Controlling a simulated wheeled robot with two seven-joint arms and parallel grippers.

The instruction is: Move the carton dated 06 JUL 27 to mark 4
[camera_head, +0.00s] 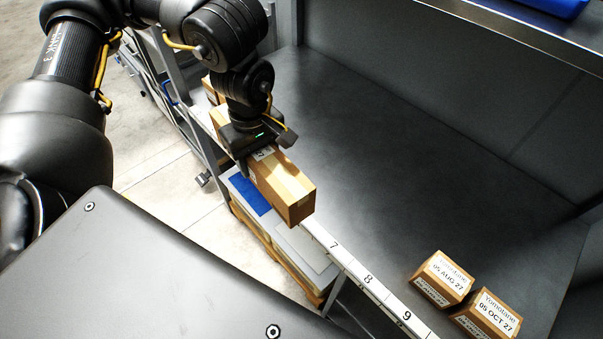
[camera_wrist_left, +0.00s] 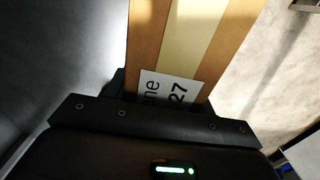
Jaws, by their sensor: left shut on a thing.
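My left gripper (camera_head: 256,150) is shut on a long brown carton (camera_head: 287,188) with a pale tape strip. The carton is over the front edge of the shelf, left of the number 7. The numbered strip (camera_head: 350,268) shows 7, 8 and 9; mark 4 is not visible. My right gripper is not in view.
Two cartons stand at the lower right, one dated 05 AUG 27 (camera_head: 443,278) and one dated 05 OCT 27 (camera_head: 487,315). More brown carton (camera_head: 218,115) shows behind my left gripper. The middle of the dark shelf (camera_head: 400,170) is clear. A blue bin (camera_head: 553,5) is at the top right.

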